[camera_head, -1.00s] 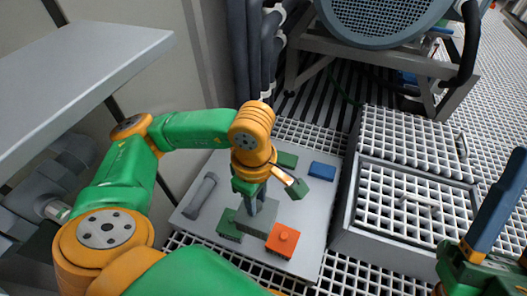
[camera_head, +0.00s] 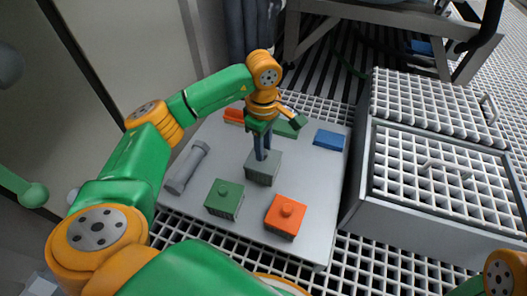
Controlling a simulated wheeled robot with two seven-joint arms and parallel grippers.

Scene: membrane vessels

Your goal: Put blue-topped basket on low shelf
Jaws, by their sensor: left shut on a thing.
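A blue-topped block (camera_head: 329,139), likely the blue-topped basket, sits at the back right of a low grey plate (camera_head: 318,190). My left gripper (camera_head: 263,153) points down over the middle of the plate, its fingers shut on a grey box (camera_head: 262,170). I cannot tell whether the box touches the plate. The blue-topped block stands apart, to the right of the gripper. Of my right arm only an orange and green link shows at the lower right; its gripper is out of view.
A green-topped basket (camera_head: 224,199) and an orange-topped basket (camera_head: 286,216) stand at the plate's front. Another green piece (camera_head: 287,127) and an orange one (camera_head: 234,116) lie behind. A grey cylinder (camera_head: 187,168) lies left. A grating-topped box (camera_head: 440,185) stands right.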

